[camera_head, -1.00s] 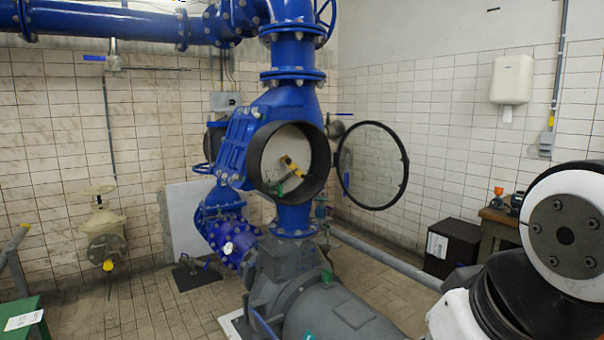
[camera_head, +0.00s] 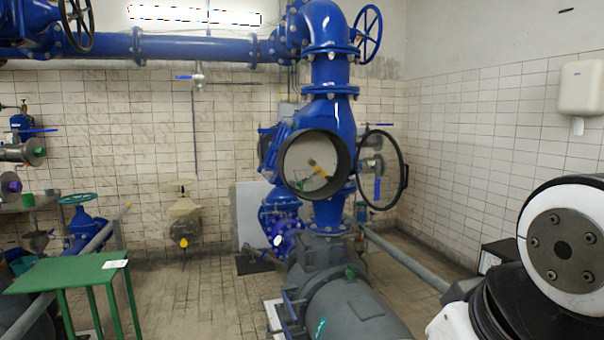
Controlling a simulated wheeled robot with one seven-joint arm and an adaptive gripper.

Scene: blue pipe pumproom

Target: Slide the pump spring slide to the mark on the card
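A white card (camera_head: 115,264) lies on the far right corner of the green table (camera_head: 62,275) at the lower left. Any mark on it is too small to read. I cannot pick out the pump spring slide for certain. The large grey pump (camera_head: 350,305) stands on the floor at lower centre, with a small green part (camera_head: 350,272) on top. Above it, a round dark-rimmed housing on the blue pipe holds a yellow part (camera_head: 318,168) before a pale face. My gripper is out of view; only my white and black arm links show at the lower right.
A round glass door (camera_head: 381,168) stands open beside the housing. A grey rail (camera_head: 405,262) runs along the floor right of the pump. A shelf with small items (camera_head: 28,203) and blue valves stand at far left. Tiled floor (camera_head: 190,305) is clear between the green table and pump.

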